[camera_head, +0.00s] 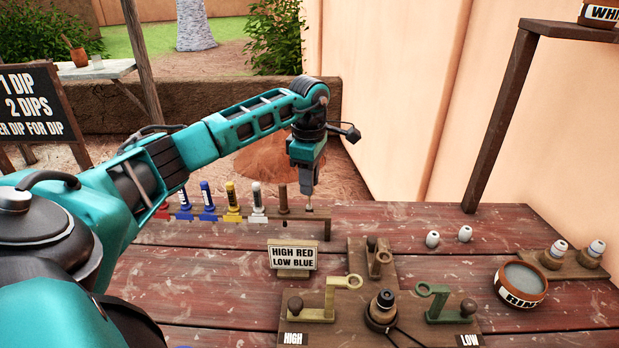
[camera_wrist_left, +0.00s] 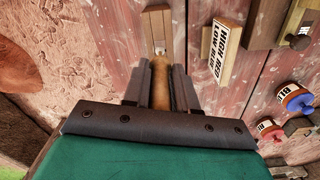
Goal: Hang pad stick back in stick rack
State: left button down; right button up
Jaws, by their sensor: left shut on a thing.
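The stick rack (camera_head: 296,213) is a low wooden bar along the back edge of the table, with several coloured sticks standing in it. My left gripper (camera_head: 309,190) points down at the rack's right end, just right of a brown upright stick (camera_head: 283,200). It is shut on the pad stick (camera_wrist_left: 160,85), a brown wooden handle between the fingers in the left wrist view. The stick's lower end is close to the rack's end block (camera_wrist_left: 156,22); I cannot tell whether it is seated. My right gripper is out of view.
A "HIGH RED LOW BLUE" sign (camera_head: 292,257) stands in front of the rack. Nearer are wooden holders with hooked levers (camera_head: 433,300), a dark knob piece (camera_head: 382,305) and a rinse bowl (camera_head: 521,282). A dark post (camera_head: 500,115) rises at the right.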

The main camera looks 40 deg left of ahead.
pick_arm(q)
jog(key=shift+f, duration=0.2)
dwell(0.6)
jog(key=shift+f, duration=0.35)
jog(key=shift+f+b, duration=0.25)
jog(key=shift+b, duration=0.05)
jog(key=shift+f+b, duration=0.3)
jog(key=shift+f, duration=0.25)
jog(key=shift+f, duration=0.2)
jog(key=shift+f+b, duration=0.4)
jog(key=shift+f, duration=0.15)
jog(key=shift+f+b, duration=0.4)
jog(key=shift+f, duration=0.35)
dwell(0.8)
